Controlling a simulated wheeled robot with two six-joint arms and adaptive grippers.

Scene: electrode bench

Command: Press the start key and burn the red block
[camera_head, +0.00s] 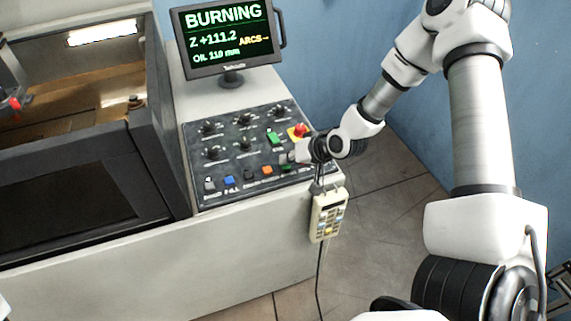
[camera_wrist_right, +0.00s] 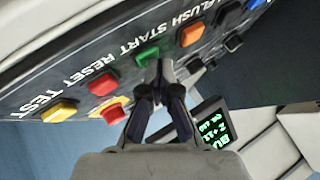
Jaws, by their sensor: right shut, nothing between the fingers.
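The start key (camera_wrist_right: 148,55) is green and sits beside the START label in the right wrist view. My right gripper (camera_wrist_right: 160,70) is shut and empty, its fingertips at this key; I cannot tell whether they touch it. In the head view the gripper (camera_head: 293,157) is over the right part of the control panel (camera_head: 225,171). The screen (camera_head: 229,38) reads BURNING, Z +111.2, OIL 110 mm and ARCS with dashes. A small red piece (camera_head: 14,103) shows inside the machine's tank at far left; I cannot tell whether it is the red block. My left gripper is out of view.
A red stop button (camera_head: 299,131) on yellow and a green key (camera_head: 273,138) lie close behind my right gripper. An orange key (camera_head: 267,170) is to its left. A handheld pendant (camera_head: 328,215) hangs at the panel's right side. Open floor lies to the right.

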